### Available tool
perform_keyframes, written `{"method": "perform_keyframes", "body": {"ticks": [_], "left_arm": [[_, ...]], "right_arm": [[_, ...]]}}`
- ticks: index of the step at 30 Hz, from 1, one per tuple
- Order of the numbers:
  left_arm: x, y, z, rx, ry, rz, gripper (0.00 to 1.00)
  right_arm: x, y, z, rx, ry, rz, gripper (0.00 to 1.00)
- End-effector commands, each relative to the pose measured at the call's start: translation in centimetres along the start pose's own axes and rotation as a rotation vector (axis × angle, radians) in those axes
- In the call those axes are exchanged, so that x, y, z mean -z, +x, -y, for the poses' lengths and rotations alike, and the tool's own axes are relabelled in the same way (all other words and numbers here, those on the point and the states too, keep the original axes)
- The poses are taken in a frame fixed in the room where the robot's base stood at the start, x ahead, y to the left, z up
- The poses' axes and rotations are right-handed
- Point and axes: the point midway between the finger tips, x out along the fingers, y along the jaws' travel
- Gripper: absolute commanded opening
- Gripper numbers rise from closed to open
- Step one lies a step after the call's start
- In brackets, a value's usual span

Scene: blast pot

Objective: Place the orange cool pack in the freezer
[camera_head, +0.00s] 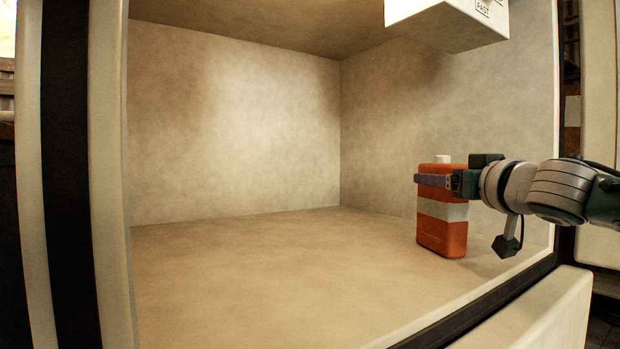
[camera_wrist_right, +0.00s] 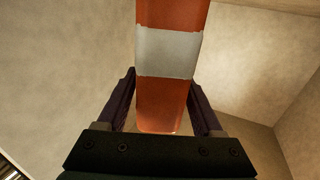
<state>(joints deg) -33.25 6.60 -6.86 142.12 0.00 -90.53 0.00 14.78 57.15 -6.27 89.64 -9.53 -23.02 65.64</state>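The orange cool pack (camera_head: 441,236), an upright flat bottle with a white band and a white cap, is inside the freezer (camera_head: 250,270), at the right near the front opening. My right gripper (camera_head: 435,181) reaches in from the right and is shut on its upper part, one finger across the near face. In the right wrist view the pack (camera_wrist_right: 166,95) sits between the two fingers (camera_wrist_right: 163,92). I cannot tell whether its base touches the freezer floor or hangs just above it. My left gripper is not in view.
The freezer floor is bare to the left of the pack and behind it. A white box-like unit (camera_head: 440,25) hangs from the ceiling at upper right. The freezer's front frame (camera_head: 108,180) stands at left, and its sill (camera_head: 480,310) runs along the lower right.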

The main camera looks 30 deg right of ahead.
Motion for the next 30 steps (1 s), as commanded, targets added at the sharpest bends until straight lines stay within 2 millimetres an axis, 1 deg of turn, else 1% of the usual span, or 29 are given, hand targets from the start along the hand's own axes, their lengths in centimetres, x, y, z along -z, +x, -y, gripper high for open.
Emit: {"method": "perform_keyframes", "body": {"ticks": [1,3,11,14,20,30], "left_arm": [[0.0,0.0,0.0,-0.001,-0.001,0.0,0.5],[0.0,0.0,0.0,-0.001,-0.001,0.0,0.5],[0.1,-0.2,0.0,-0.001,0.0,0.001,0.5],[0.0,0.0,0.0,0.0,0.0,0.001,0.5],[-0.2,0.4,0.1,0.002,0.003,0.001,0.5],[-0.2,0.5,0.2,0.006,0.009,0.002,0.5]], "right_arm": [[0.0,0.0,0.0,0.0,0.0,0.0,0.75],[0.0,0.0,0.0,0.0,0.0,0.0,0.8],[0.3,0.0,0.0,0.0,-0.002,0.0,0.8],[0.0,-0.4,-0.1,-0.001,-0.001,0.002,0.8],[-0.2,-2.5,0.0,0.002,-0.001,0.004,0.8],[0.0,-7.1,0.1,0.003,0.002,0.005,0.8]]}}
